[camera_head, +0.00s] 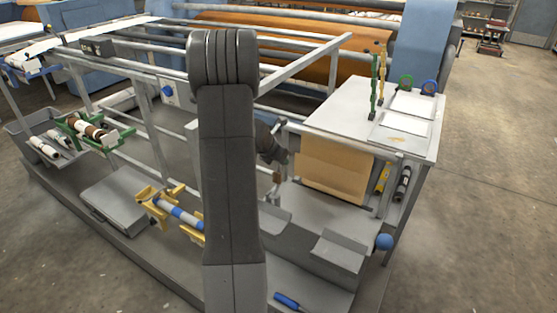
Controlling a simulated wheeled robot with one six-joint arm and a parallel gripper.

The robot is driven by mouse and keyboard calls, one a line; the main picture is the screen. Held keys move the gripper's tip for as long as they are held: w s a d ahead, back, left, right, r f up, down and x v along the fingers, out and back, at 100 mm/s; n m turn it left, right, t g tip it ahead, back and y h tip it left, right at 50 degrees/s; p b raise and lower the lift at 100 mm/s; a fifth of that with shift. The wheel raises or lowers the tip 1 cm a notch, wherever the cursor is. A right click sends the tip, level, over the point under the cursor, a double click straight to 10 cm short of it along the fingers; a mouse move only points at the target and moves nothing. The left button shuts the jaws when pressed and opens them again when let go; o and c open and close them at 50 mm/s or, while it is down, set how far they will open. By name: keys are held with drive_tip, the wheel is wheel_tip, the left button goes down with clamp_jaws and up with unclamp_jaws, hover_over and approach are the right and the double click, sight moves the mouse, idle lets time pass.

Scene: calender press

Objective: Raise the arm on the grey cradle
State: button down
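A grey cradle-like block (340,250) stands at the front right of the machine's grey base. A blue ball knob (384,242) sits at its right end; I cannot tell whether it belongs to an arm on that block. A curved grey piece (275,216) is left of the block, partly hidden by my dark arm link. My arm stands upright across the middle of the view. Dark parts, seemingly my wrist, show behind it near the upright bars. My gripper's fingers cannot be made out clearly.
A yellow cradle (148,194) holds a blue-banded roller, and a green cradle (72,124) holds another. A grey bin (28,128) is at far left. A white-topped table (340,98) stands at right. A blue-handled tool (288,301) lies in front. The floor at right is clear.

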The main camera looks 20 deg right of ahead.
drive_tip(key=shift+w+d+f, duration=0.1)
drive_tip(key=shift+f, duration=0.05)
idle(0.3)
drive_tip(key=c, duration=1.4)
unclamp_jaws()
drive_tip(key=shift+w, duration=0.1)
drive_tip(key=v, duration=1.4)
drive_tip(key=shift+d+f, duration=0.1)
drive_tip(key=x, duration=1.3)
drive_tip(key=shift+w+d+f, duration=0.15)
drive_tip(key=shift+d+f, duration=0.05)
drive_tip(key=shift+f, duration=0.1)
